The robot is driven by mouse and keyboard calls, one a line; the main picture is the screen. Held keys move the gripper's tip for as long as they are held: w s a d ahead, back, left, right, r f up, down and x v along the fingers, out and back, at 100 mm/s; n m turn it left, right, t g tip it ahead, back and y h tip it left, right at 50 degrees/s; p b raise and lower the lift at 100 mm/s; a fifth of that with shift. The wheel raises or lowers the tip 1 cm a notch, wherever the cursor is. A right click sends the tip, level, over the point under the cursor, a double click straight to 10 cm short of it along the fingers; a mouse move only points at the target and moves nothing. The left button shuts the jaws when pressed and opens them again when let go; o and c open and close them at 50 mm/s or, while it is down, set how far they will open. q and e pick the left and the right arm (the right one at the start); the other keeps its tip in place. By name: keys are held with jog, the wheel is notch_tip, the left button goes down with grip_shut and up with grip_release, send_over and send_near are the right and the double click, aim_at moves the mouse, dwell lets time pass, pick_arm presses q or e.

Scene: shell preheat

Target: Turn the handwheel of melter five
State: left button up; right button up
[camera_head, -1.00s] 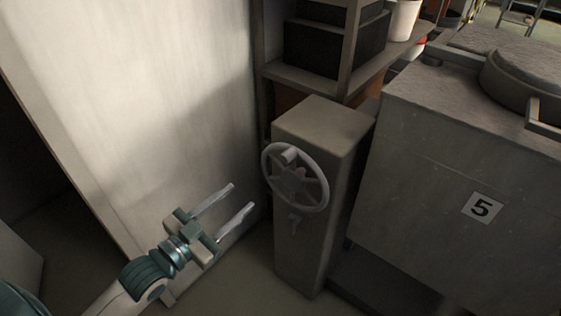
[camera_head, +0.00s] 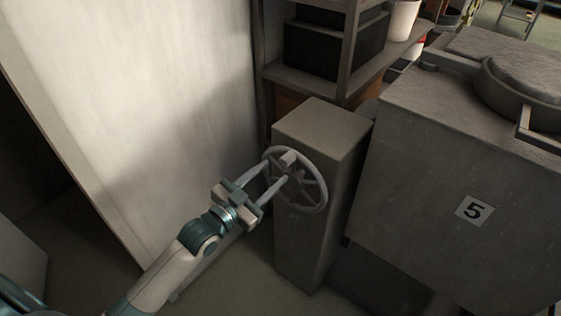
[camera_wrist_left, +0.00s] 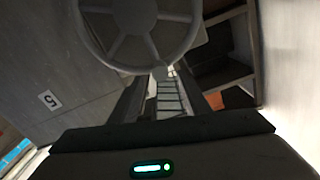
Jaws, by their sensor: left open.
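The grey spoked handwheel (camera_head: 323,183) is on the front of a square pedestal (camera_head: 322,128) beside melter five (camera_head: 425,170), which bears a "5" plate (camera_head: 474,210). A small block (camera_head: 288,157) is at the top of the wheel's rim. My left gripper (camera_head: 276,171) is open, its two fingers reaching to the wheel's upper left; contact cannot be told. In the left wrist view the handwheel (camera_wrist_left: 135,20) is at the top, with its lower rim near the gap between the open fingers (camera_wrist_left: 160,85). My right gripper is out of view.
A pale wall panel (camera_head: 140,100) stands close on the left. A shelf (camera_head: 385,60) with dark boxes is behind the pedestal. Some bare floor shows between the panel and the pedestal.

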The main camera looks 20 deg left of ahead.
aim_at(283, 164)
pick_arm(q)
jog(key=shift+p+x, duration=0.55)
jog(key=shift+x, duration=1.85)
grip_shut()
